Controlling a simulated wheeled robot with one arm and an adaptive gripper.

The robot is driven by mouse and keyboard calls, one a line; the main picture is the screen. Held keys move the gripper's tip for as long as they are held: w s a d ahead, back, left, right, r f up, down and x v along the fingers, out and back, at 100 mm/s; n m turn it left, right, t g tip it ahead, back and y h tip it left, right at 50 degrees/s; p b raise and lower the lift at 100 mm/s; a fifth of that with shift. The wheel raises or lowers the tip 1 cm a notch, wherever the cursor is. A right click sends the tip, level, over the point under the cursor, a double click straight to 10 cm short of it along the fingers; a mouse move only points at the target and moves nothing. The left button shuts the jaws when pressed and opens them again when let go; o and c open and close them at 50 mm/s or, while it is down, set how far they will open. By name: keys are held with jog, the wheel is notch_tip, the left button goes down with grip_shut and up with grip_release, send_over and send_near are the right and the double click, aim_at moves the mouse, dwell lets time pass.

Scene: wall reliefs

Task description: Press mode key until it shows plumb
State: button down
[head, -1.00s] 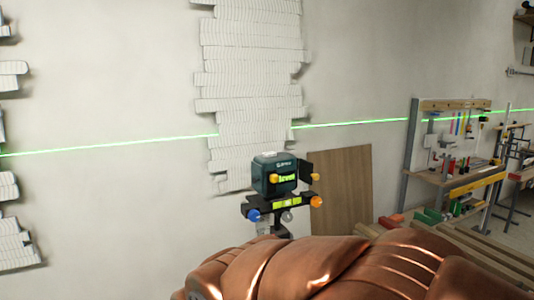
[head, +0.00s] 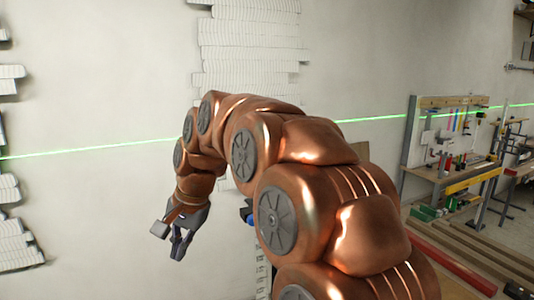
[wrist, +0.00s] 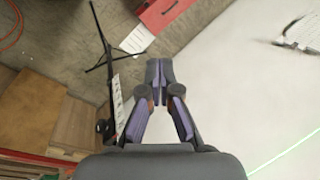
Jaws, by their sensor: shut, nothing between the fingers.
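The dark green laser level is almost wholly hidden behind my copper arm in the head view; only a blue knob (head: 250,217) at its left side shows. Its display and the mode key are hidden. The green laser line (head: 90,148) runs across the wall, tilted slightly up to the right. My gripper (head: 178,252) hangs left of the level, pointing down, with free air between them. In the wrist view its fingers (wrist: 159,68) are together and empty. That view shows dark tripod legs (wrist: 102,48) left of the fingers and the laser line at lower right.
White ribbed relief panels (head: 250,50) stand on the wall behind the arm and at the left edge. A workbench with tools (head: 455,175) is at the right, with long boards (head: 450,250) before it. A red box (wrist: 165,12) lies on the floor.

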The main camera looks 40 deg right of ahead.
jog(key=w+d+r+m+t+p, duration=0.2)
jog(key=w+d+r+m, duration=0.4)
jog(key=d, duration=0.3)
jog(key=w+d+r+m+t+p, duration=0.1)
jog(key=w+d+r+m+t, duration=0.15)
jog(key=w+d+r, duration=0.55)
jog(key=s+d+r+m+t+h+p, duration=0.1)
jog(key=d+r+m, duration=0.2)
jog(key=d, duration=0.7)
jog(key=s+d+r+m+t+h+p, duration=0.1)
jog(key=d+r+m, duration=0.3)
jog(key=d, duration=0.6)
jog(key=shift+s+m+h+p, duration=0.5)
jog(key=shift+m+h+p, duration=0.15)
jog(key=shift+m, duration=0.2)
jog(key=shift+f, duration=0.15)
notch_tip(320, 180, down, 6)
jog(key=b, duration=0.7)
jog(key=shift+f+b, duration=0.85)
jog(key=shift+f, duration=0.4)
jog(key=shift+f, duration=0.1)
jog(key=shift+f, duration=0.35)
